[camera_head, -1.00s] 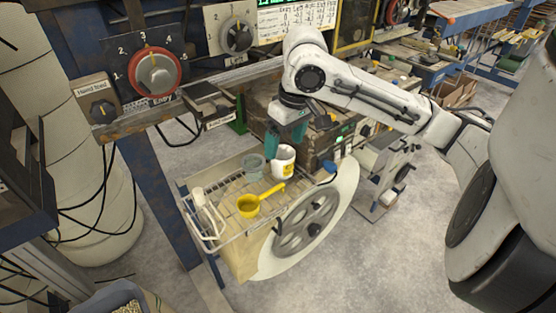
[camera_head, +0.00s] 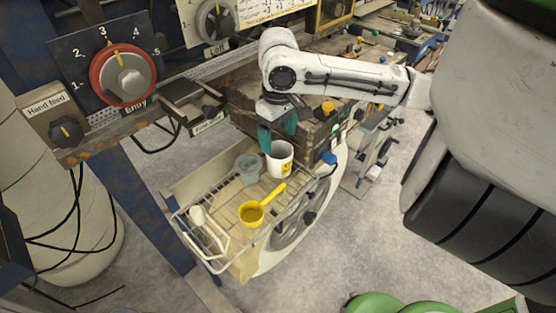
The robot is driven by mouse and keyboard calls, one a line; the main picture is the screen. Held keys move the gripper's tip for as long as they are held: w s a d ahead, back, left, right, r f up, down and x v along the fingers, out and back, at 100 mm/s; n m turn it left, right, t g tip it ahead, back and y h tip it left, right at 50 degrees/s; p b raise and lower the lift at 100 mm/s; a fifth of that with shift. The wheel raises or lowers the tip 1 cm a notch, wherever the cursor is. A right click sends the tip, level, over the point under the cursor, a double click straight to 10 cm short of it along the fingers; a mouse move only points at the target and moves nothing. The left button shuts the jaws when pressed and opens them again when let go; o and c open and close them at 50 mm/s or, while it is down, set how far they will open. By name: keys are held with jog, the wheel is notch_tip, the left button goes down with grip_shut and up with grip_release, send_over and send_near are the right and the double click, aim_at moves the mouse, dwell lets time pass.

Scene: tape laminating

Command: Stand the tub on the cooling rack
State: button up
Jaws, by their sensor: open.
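A white tub (camera_head: 280,166) with a yellow label stands upright at the back right of the wire cooling rack (camera_head: 234,246). I cannot tell whether its base rests on the wires or just behind them. My gripper (camera_head: 278,138), with teal fingers, points down at the tub's rim. It is open, with one finger at the tub's upper left and the other behind its rim. Whether they touch it is unclear.
A grey translucent cup (camera_head: 248,174) stands close left of the tub. A yellow scoop (camera_head: 251,214) lies in front, its handle toward the tub. A wooden machine block (camera_head: 245,112) is close behind.

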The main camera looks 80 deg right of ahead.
aim_at(280, 152)
jog(key=shift+s+a+f+p, duration=0.15)
jog(key=shift+f+p, duration=0.1)
jog(key=shift+f, duration=1.25)
jog(key=shift+s+a+f+p, duration=0.15)
jog(key=shift+f+p, duration=0.1)
jog(key=shift+f, duration=1.2)
jog(key=c, duration=0.8)
